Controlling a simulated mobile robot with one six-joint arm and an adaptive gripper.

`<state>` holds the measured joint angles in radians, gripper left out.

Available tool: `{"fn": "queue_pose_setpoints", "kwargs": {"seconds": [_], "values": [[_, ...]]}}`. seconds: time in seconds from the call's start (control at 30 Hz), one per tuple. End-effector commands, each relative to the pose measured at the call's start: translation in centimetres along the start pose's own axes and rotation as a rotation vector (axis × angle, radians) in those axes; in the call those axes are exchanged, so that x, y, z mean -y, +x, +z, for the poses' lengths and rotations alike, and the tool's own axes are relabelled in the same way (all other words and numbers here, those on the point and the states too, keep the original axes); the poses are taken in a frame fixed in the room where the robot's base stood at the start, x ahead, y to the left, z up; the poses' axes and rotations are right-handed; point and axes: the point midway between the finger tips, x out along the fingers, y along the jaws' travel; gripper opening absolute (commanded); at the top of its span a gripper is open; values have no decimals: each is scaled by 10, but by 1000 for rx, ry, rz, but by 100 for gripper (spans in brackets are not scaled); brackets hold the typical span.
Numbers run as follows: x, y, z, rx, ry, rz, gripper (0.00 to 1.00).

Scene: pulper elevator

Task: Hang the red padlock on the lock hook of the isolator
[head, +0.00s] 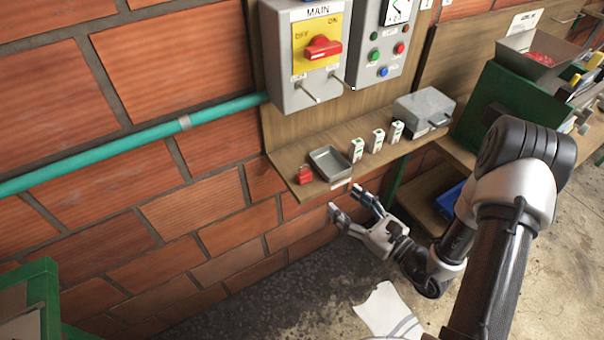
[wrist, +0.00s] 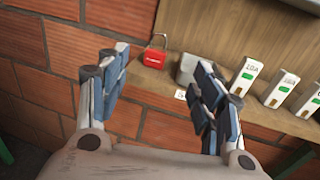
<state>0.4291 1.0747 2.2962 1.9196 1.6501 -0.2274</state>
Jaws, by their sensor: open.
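The red padlock (head: 304,175) rests at the left end of a narrow wooden shelf. In the wrist view the padlock (wrist: 154,58) shows its silver shackle upward. The isolator (head: 312,55) is a grey box marked MAIN, with a red rotary handle (head: 323,47) on a yellow plate between OFF and ON. Two thin pegs stick out low on its front, one being the left peg (head: 309,92); I cannot tell which is the lock hook. My gripper (head: 352,200) is open and empty, below and in front of the shelf edge, apart from the padlock. In the wrist view its fingers (wrist: 160,90) frame the padlock.
A grey tray (head: 329,163) sits just right of the padlock, then several white fuse-like blocks (head: 377,141) and a grey metal box (head: 424,110). A control box (head: 385,50) with buttons is beside the isolator. A teal pipe (head: 130,145) runs along the brick wall.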

Motion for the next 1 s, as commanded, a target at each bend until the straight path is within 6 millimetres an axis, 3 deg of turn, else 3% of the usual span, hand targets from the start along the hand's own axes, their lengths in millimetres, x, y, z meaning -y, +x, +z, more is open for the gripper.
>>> {"fn": "queue_pose_setpoints", "kwargs": {"seconds": [0.4,0.73,1.0], "values": [[-4,89,0,2,-3,11,60],[-2,118,0,1,-3,8,60],[-1,156,-3,2,-3,8,60]]}}
